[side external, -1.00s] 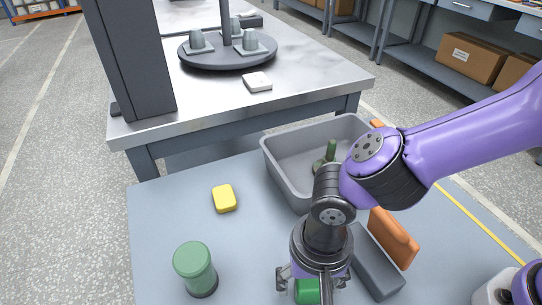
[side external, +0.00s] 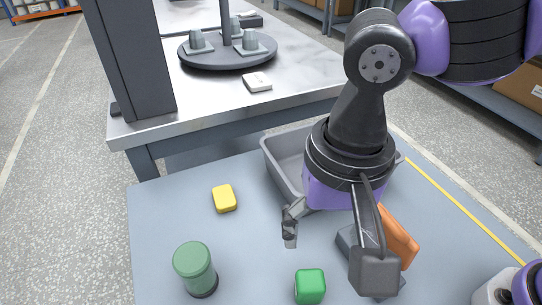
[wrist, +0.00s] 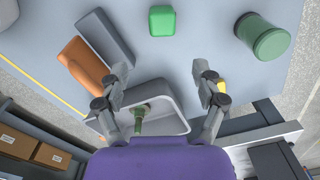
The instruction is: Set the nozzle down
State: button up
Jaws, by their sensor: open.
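My gripper (side external: 332,256) is open and empty above the blue-grey table; its spread fingers also show in the wrist view (wrist: 161,70). A dark green stemmed piece (wrist: 139,112), which looks like the nozzle, is in the grey bin (wrist: 172,98). In the side view my arm hides this piece and much of the bin (side external: 283,165). A bright green block (side external: 310,285) sits on the table below my gripper, apart from the fingers; it is at the top of the wrist view (wrist: 162,20).
A grey block (wrist: 104,36) and an orange piece (wrist: 82,66) lie side by side near the bin. A green canister (side external: 195,268) and a yellow block (side external: 224,199) stand on the left. A metal bench (side external: 300,85) with a round turntable (side external: 228,60) is behind.

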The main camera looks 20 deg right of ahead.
jog(key=d+r+n+t, duration=0.2)
jog(key=d, duration=1)
jog(key=d+r+n+t, duration=0.1)
jog(key=d+n+t, duration=0.1)
jog(key=d, duration=1)
jog(key=shift+w+d+r+t, duration=0.35)
jog(key=shift+w+d+t, duration=0.1)
jog(key=shift+t, duration=0.25)
